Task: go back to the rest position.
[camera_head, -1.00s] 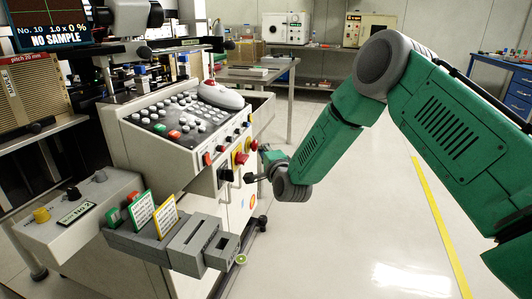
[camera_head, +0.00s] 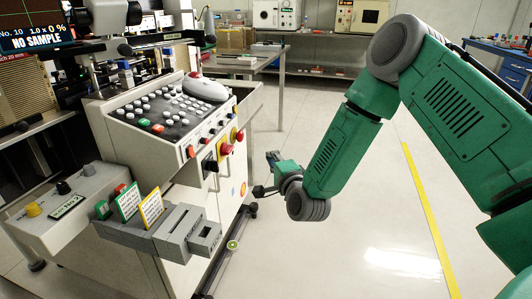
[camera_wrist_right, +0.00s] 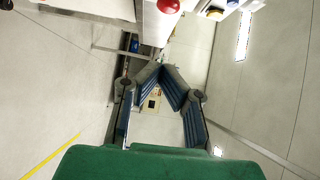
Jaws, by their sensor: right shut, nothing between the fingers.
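My right gripper (camera_head: 264,176) hangs in free space just right of the grey-white machine console (camera_head: 168,175), beside its row of coloured knobs. In the right wrist view its two dark blue and grey fingers (camera_wrist_right: 161,72) meet at the tips, shut and with nothing between them. The green arm reaches in from the right, bent at a grey elbow joint. A gap shows between the gripper and the console's front. My left gripper is not in view.
The console carries a button panel, a grey mouse (camera_head: 204,90) and a red knob (camera_head: 226,149). A grey block with upright cards (camera_head: 127,201) juts out in front. A bench (camera_head: 258,56) stands behind. Open floor (camera_head: 370,215) lies to the right, with a yellow line (camera_head: 430,215).

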